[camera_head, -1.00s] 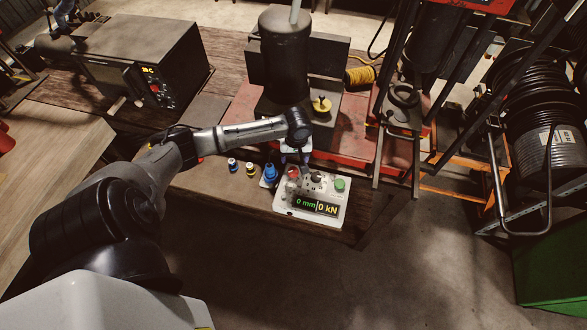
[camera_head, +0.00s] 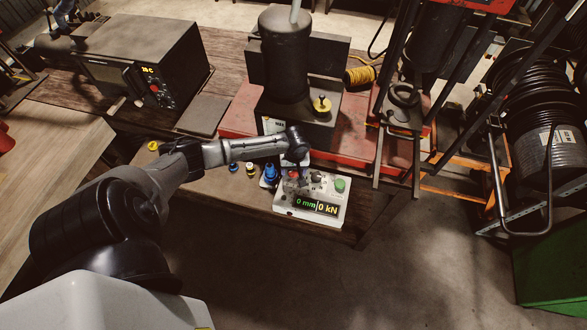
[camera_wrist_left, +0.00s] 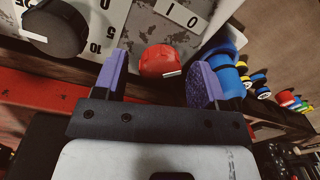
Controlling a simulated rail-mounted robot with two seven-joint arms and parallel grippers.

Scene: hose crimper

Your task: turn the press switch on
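The press control box (camera_head: 312,211) is white, with a display reading 0 mm and 0 kN, at the table's front edge. Its red rotary switch (camera_wrist_left: 160,61) shows in the left wrist view, with a white mark on its rim and printed 0 and 1 labels beside it. My left gripper (camera_wrist_left: 161,76) is open, its two purple-padded fingers apart on either side of the red switch. I cannot tell whether they touch it. In the head view my left gripper (camera_head: 291,167) partly hides the switch. My right gripper is not in view.
A black knob (camera_wrist_left: 56,27) with a numbered dial and a green button (camera_head: 340,185) are on the same box. Blue fittings (camera_head: 271,174) stand close to its left. The dark press (camera_head: 285,60) stands behind on a red base. Open floor lies in front.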

